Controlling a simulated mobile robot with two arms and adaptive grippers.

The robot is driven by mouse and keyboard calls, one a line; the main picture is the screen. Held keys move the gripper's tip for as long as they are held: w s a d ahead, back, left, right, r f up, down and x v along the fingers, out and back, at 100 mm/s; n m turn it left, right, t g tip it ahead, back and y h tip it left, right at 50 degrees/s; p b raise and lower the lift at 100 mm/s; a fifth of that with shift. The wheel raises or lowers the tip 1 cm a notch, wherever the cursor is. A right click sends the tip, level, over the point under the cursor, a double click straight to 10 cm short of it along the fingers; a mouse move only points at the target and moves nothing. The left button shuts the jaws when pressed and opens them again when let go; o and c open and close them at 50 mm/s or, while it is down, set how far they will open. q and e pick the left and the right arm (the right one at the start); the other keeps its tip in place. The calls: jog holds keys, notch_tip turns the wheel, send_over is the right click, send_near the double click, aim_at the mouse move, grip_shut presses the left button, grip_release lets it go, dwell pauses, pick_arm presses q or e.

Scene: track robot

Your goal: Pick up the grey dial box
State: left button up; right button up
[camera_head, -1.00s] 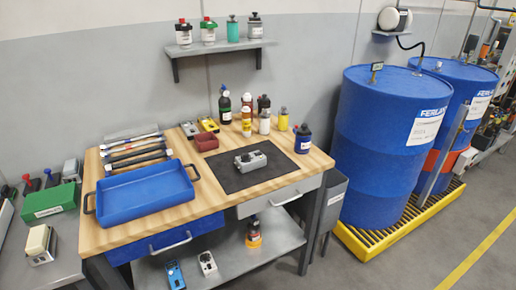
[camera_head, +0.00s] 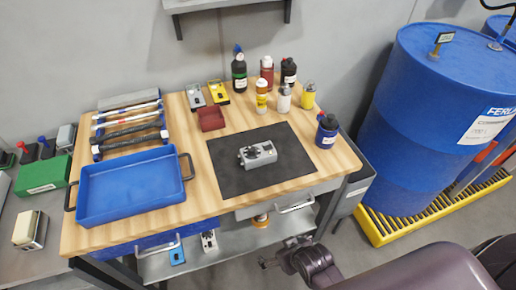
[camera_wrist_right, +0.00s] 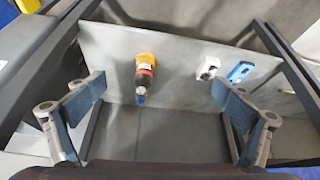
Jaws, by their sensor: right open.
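The grey dial box (camera_head: 258,154) lies on the black mat (camera_head: 225,178) on the wooden workbench, with its dark dial toward the left. My right gripper (camera_head: 277,252) is in front of the bench's front edge, below and apart from the box. In the right wrist view the right gripper (camera_wrist_right: 163,98) is open, its two fingers wide apart with nothing between them. That view looks toward the lower shelf and does not show the box. My left gripper is in neither view.
A blue tray (camera_head: 135,202) stands left of the mat. Several bottles (camera_head: 262,95) stand behind it, and a dark blue bottle (camera_head: 327,131) at its right. The lower shelf (camera_wrist_right: 185,75) holds a yellow-topped bottle (camera_wrist_right: 145,75) and a blue device (camera_wrist_right: 241,71). Blue drums (camera_head: 425,110) stand at right.

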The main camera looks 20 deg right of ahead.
jog(key=w+r+t+p, duration=0.2)
jog(key=w+r+p, duration=0.15)
jog(key=r, duration=1.55)
jog(key=m+t+b, duration=0.1)
jog(key=t, duration=0.5)
send_near(259, 153)
jog(key=x, duration=0.3)
jog(key=shift+w+a+r, duration=0.1)
jog(key=shift+w+a, duration=0.05)
jog(key=shift+x, duration=1.2)
jog(key=shift+f+p+x, duration=0.2)
jog(key=shift+p+x, duration=0.45)
jog(key=shift+x, duration=2.05)
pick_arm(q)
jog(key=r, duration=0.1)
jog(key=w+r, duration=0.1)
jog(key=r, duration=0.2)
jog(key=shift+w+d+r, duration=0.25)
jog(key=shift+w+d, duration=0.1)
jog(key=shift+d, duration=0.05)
pick_arm(e)
jog(key=shift+d, duration=0.2)
jog(key=shift+r, duration=0.1)
jog(key=c, duration=1.4)
